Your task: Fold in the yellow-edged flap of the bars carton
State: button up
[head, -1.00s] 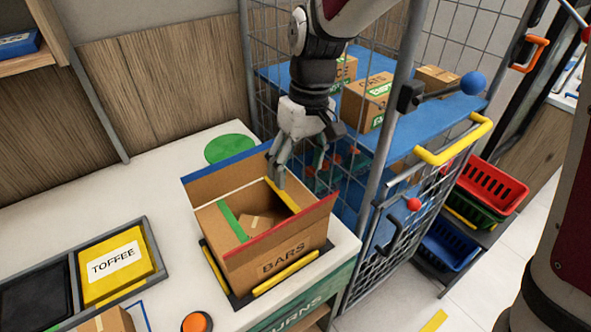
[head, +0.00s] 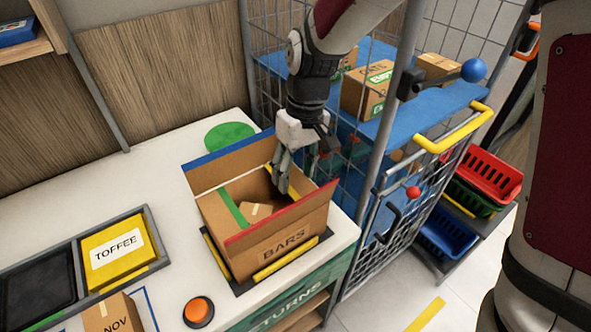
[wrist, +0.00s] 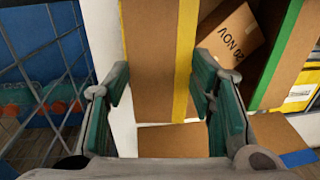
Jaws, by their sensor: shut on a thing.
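The bars carton (head: 280,243) stands open on the white counter, a box inside it. Its yellow-edged flap (wrist: 150,60) lies between my two fingers in the wrist view, its yellow edge toward the right finger. In the head view that edge (head: 294,189) is partly hidden by my fingers. My gripper (head: 284,178) reaches down at the carton's back right side; it also shows in the wrist view (wrist: 160,88), shut on this flap. The blue-edged flap (head: 230,163) and red-edged flap (head: 285,212) stand up. The green-edged flap (head: 232,208) is tilted inward.
A wire cage cart (head: 395,185) with a blue shelf and boxes stands close right of the carton. Yellow bars flank the carton's base. A toffee bin (head: 117,252), a small box (head: 112,315) and an orange button (head: 198,310) are left and front. A green disc (head: 230,137) lies behind.

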jog(key=shift+s+a+f+h+p, duration=0.15)
jog(key=shift+h+p, duration=0.15)
jog(key=shift+h, duration=0.2)
jog(key=shift+f+t+h, duration=0.1)
jog(key=shift+t+h, duration=0.2)
jog(key=shift+t, duration=0.1)
jog(key=o, duration=1.2)
notch_tip(320, 180, up, 12)
jog(key=shift+a, duration=0.1)
